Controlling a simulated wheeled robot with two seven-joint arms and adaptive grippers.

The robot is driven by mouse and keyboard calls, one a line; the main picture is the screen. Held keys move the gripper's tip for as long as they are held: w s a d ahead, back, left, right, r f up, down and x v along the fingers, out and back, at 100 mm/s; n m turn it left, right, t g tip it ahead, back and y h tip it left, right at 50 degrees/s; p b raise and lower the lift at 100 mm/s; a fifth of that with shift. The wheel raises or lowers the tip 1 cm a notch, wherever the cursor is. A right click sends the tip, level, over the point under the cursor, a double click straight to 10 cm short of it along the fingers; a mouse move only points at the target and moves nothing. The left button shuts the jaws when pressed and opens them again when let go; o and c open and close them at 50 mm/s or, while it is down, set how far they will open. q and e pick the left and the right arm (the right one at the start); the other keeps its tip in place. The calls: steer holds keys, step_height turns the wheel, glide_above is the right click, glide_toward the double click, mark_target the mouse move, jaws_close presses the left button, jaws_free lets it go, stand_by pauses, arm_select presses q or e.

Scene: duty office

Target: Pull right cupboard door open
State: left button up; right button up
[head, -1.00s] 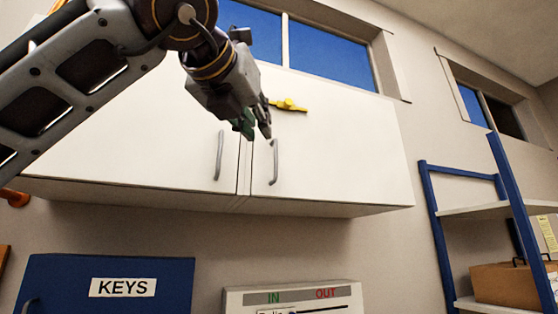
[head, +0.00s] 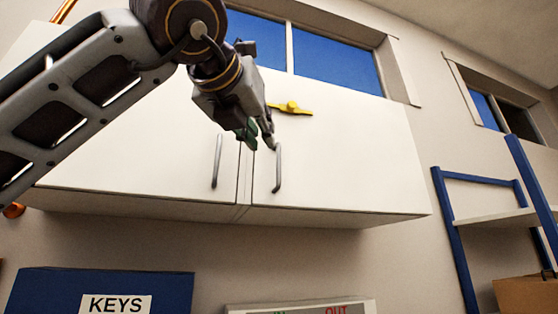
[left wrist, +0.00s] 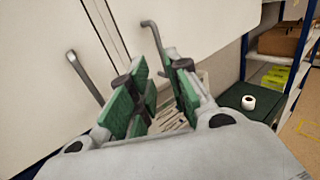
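The right cupboard door (head: 350,150) is white and looks shut. Its grey bar handle (head: 278,169) stands upright near its left edge. My left gripper (head: 259,144) is in front of the doors, its fingertips by the top of this handle. In the left wrist view the gripper (left wrist: 155,90) is open, with green pads apart. The right handle (left wrist: 154,42) shows beyond and between the fingers, its lower part hidden by a finger. I see no clear contact. My right gripper is not in view.
The left cupboard door (head: 130,140) has its own handle (head: 216,161) close by. A yellow fitting (head: 290,108) is on the right door. Below are a blue KEYS box (head: 60,290) and an IN/OUT board (head: 300,307). A blue-framed shelf (head: 455,240) stands at right.

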mark_target(278, 159)
arm_select(q)
steer(key=p+x, duration=0.3)
steer(key=x, duration=0.8)
steer(key=shift+w+p, duration=0.35)
steer(key=shift+w+d, duration=0.25)
steer(key=shift+w, duration=0.45)
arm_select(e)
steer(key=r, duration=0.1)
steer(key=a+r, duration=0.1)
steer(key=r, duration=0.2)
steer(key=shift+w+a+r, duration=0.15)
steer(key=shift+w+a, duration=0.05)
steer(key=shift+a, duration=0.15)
arm_select(q)
steer(key=shift+c, duration=0.2)
jaws_close()
steer(key=shift+f, duration=0.1)
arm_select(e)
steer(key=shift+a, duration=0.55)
